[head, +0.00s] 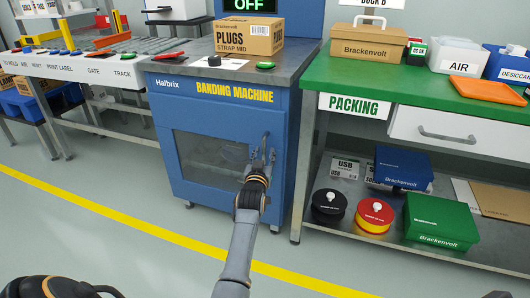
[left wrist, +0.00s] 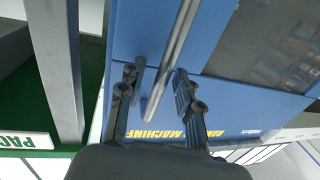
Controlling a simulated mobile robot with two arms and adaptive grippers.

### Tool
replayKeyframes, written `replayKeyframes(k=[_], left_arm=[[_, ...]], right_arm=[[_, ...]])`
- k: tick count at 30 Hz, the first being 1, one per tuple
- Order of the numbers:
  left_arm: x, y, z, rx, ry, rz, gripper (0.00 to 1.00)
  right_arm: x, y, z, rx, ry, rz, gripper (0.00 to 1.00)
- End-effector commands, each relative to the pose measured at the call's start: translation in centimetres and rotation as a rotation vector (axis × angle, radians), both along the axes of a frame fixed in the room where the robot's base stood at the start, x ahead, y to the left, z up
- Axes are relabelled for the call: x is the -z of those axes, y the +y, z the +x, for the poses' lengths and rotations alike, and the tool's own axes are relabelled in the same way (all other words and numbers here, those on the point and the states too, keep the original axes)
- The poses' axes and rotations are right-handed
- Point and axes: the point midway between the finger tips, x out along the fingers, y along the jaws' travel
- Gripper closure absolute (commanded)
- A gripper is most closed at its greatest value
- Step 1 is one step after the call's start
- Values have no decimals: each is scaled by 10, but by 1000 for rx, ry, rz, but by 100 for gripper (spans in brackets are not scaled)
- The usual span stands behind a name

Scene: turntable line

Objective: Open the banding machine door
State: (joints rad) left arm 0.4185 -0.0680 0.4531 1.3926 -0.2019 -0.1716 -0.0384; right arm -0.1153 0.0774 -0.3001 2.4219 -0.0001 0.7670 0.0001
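The banding machine (head: 285,120) is a blue cabinet with yellow lettering, standing left of the packing bench. Its door (head: 185,185) has a dark window and looks closed. The upright metal door handle (head: 266,143) is at the door's right side, partly hidden by my gripper. My left gripper (head: 262,160) is at the handle. In the left wrist view, my left gripper (left wrist: 157,84) is open, with the handle bar (left wrist: 172,55) between its fingers and a gap visible on each side. My right gripper does not show.
The packing bench (head: 440,95) with a green top stands right of the machine, its lower shelf holding spools and boxes. A cardboard box (head: 249,36) sits on the machine. The floor in front, with a yellow line (head: 110,225), is clear.

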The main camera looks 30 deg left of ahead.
Motion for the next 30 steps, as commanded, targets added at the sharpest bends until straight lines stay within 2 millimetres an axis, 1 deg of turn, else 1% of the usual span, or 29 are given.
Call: replayKeyframes(k=[9,14,15,26,30], left_arm=[[0,0,0,0,0,0,66],[0,0,0,0,0,0,98],[0,0,0,0,0,0,100],[0,0,-1,2,1,0,100],[-1,0,-6,11,2,2,100]], right_arm=[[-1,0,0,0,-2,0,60],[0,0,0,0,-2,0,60],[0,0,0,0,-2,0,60],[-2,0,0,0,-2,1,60],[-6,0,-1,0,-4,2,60]])
